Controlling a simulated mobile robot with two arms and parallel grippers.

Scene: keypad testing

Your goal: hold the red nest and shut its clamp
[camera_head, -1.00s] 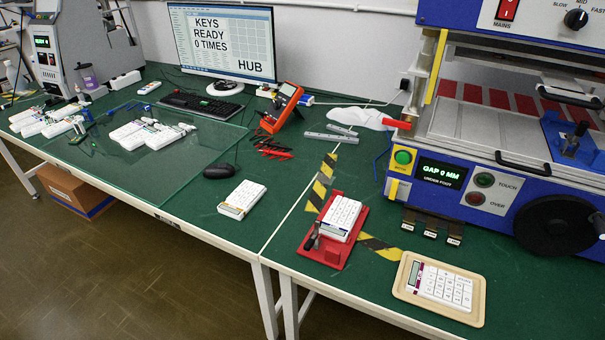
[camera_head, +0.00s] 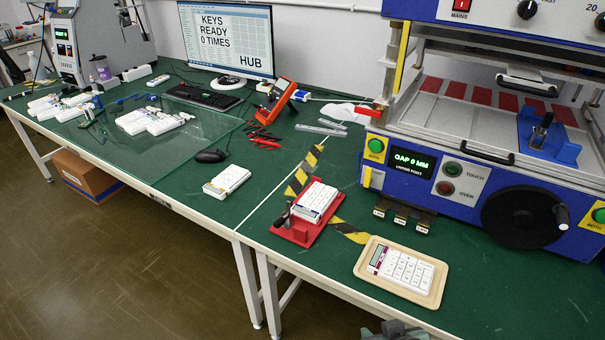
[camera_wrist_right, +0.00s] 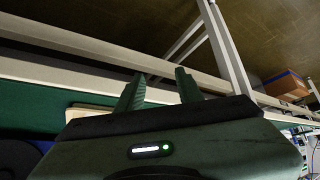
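The red nest (camera_head: 301,236) lies on the green bench top near its front edge, and a white keypad (camera_head: 316,200) sits in it. The nest's clamp (camera_head: 287,213) is at the near left end, its dark handle standing up. The handle is too small to tell whether the clamp grips the keypad. My right gripper (camera_head: 396,329) just shows at the bottom edge of the head view, in front of the bench and apart from the nest. In the right wrist view the two fingers (camera_wrist_right: 159,84) are spread with nothing between them. My left gripper is not in view.
A beige tray (camera_head: 361,269) with a keypad lies right of the nest. Another keypad (camera_head: 227,181) lies to its left. The blue press (camera_head: 463,186) stands behind on the right, with small dark blocks (camera_head: 402,213) before it. Yellow-black tape (camera_head: 351,231) runs by the nest.

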